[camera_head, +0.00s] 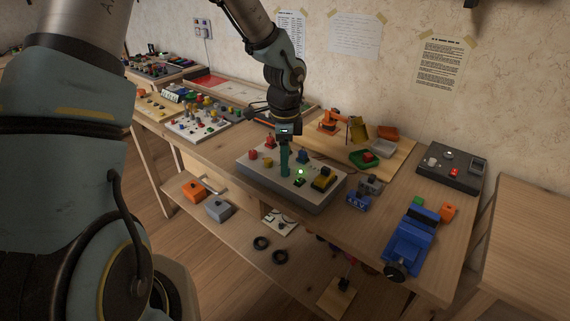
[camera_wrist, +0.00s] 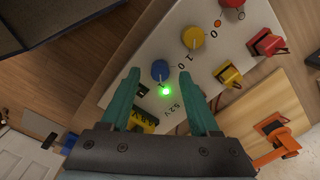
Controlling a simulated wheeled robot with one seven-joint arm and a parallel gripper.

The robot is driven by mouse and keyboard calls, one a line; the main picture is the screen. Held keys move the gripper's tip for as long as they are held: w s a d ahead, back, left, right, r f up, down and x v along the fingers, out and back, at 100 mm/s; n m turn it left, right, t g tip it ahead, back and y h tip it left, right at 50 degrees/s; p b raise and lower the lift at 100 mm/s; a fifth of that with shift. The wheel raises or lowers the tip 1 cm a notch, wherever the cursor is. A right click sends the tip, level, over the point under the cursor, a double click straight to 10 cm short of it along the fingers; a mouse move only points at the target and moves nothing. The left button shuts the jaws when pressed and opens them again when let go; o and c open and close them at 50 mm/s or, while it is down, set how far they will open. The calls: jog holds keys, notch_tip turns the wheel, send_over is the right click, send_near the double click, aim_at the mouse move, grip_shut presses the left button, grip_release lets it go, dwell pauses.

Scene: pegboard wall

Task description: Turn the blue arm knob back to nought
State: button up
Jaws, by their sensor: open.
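The blue knob (camera_wrist: 160,70) is a round cap on the pale sloping panel (camera_wrist: 130,62). In the wrist view it lies between the tips of my gripper's two teal fingers (camera_wrist: 163,77), with a gap on each side. A short pale mark shows at its lower edge, but the exact setting is too small to read. In the head view my gripper (camera_head: 285,174) points straight down over the panel (camera_head: 250,171). The fingers appear to hide the blue knob there. My gripper is open and empty. I cannot tell its height above the panel surface.
A lit green lamp (camera_wrist: 166,92) sits close to the blue knob. A yellow knob (camera_wrist: 193,37) stands beside it in the same row. Red (camera_wrist: 265,42) and yellow (camera_wrist: 228,72) parts stand farther right. A blue vise (camera_head: 410,240) is on the bench's right.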

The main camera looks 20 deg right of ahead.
jog(key=shift+f, duration=0.9)
jog(key=shift+c, duration=0.2)
grip_shut()
